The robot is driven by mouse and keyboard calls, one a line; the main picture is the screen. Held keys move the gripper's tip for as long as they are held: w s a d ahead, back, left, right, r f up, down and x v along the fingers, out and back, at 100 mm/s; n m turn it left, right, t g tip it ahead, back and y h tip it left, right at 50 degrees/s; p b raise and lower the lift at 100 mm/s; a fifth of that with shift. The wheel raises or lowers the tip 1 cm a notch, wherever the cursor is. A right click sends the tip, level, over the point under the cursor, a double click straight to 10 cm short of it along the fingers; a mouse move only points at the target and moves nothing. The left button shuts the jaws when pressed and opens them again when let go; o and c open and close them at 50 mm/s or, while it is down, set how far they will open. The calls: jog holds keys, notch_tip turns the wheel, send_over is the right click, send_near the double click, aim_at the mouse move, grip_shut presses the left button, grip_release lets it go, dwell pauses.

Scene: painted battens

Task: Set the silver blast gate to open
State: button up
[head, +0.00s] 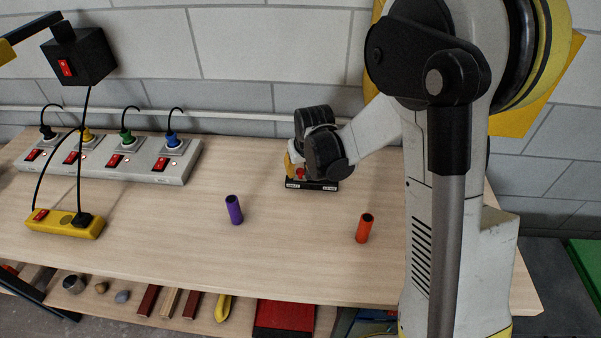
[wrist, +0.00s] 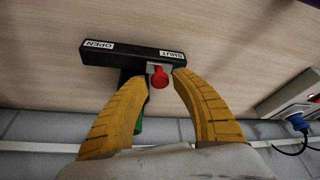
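The blast gate has a long black body (wrist: 130,57) with an OPEN label at its left end and a SHUT label at its right end in the wrist view. Its red knob (wrist: 158,77) sits near the SHUT end, with a small silver piece (wrist: 160,68) beside it. In the head view the black body (head: 312,186) lies on the bench under my gripper (head: 298,172). My gripper (wrist: 151,77) is open, its yellow fingers on either side of the red knob. The right fingertip is very close to the knob; I cannot tell whether they touch. The left finger is farther away.
A purple cylinder (head: 234,210) and an orange cylinder (head: 364,228) stand on the bench (head: 290,255) in front. A grey switch strip (head: 180,165) with several plugs lies at the left, behind a yellow strip (head: 65,224). A block wall is behind.

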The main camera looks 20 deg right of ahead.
jog(key=shift+w+f, duration=0.1)
jog(key=shift+f, duration=0.2)
grip_shut()
jog(key=shift+s+d+b, duration=0.15)
jog(key=shift+s+d, duration=0.2)
jog(key=shift+d, duration=0.5)
jog(key=shift+s+d+b, duration=0.1)
jog(key=shift+s+d, duration=0.25)
jog(key=shift+d, duration=0.45)
jog(key=shift+s+d+b, duration=0.15)
jog(key=shift+s+d, duration=0.2)
jog(key=shift+d, duration=0.5)
grip_release()
jog(key=shift+d, duration=0.1)
